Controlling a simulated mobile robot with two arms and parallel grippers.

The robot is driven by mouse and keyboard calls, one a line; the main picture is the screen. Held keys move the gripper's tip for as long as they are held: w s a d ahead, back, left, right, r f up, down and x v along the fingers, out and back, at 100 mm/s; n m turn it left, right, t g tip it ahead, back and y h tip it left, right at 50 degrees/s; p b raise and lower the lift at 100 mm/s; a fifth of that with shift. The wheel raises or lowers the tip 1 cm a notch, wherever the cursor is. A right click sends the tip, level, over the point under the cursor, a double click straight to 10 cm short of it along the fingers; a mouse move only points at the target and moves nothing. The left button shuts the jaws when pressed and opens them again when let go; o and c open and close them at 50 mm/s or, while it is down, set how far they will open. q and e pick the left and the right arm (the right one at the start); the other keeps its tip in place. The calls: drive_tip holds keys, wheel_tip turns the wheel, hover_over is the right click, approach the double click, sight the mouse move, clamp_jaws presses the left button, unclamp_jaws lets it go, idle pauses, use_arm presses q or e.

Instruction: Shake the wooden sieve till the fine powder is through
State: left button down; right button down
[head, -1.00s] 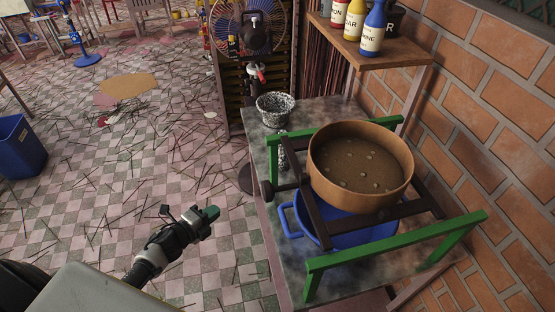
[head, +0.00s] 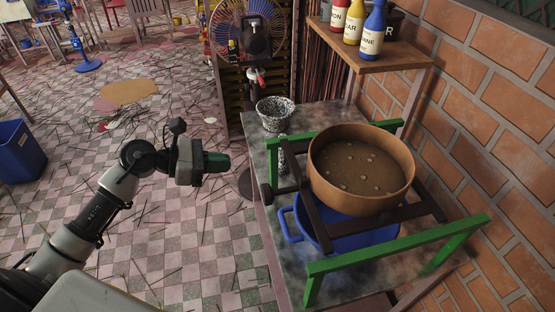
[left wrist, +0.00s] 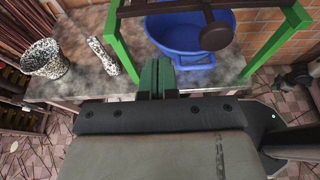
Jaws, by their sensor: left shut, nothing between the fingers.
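The round wooden sieve (head: 398,192) sits on a dark wooden frame (head: 404,212) between green rails (head: 398,245). Brown powder (head: 345,160) with several pale lumps lies inside it. A blue basin (head: 372,237) stands below the frame, and it also shows in the left wrist view (left wrist: 192,35). A dark round knob (head: 266,190) ends the frame's near left side; it shows large in the left wrist view (left wrist: 216,37). My left gripper (head: 224,162) is shut and empty, left of the table and apart from the frame. My right gripper is not in view.
A speckled pot (head: 275,113) and a speckled pestle-like piece (left wrist: 104,56) stand on the stone tabletop (head: 258,150). A shelf (head: 375,58) with bottles hangs over the back. A brick wall closes the right side. Sticks litter the tiled floor.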

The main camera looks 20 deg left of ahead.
use_arm(q)
drive_tip(key=r+p+x, duration=0.1)
drive_tip(key=p+x, duration=0.4)
drive_tip(key=x, duration=0.8)
drive_tip(key=shift+w+d+p, duration=0.15)
drive_tip(key=shift+d+p, duration=0.05)
drive_tip(key=shift+p, duration=0.1)
drive_tip(key=shift+r, duration=0.1)
drive_tip(key=d, duration=0.1)
drive_tip(key=w+d+b, duration=0.2)
drive_tip(key=d, duration=0.1)
drive_tip(key=shift+w, duration=0.25)
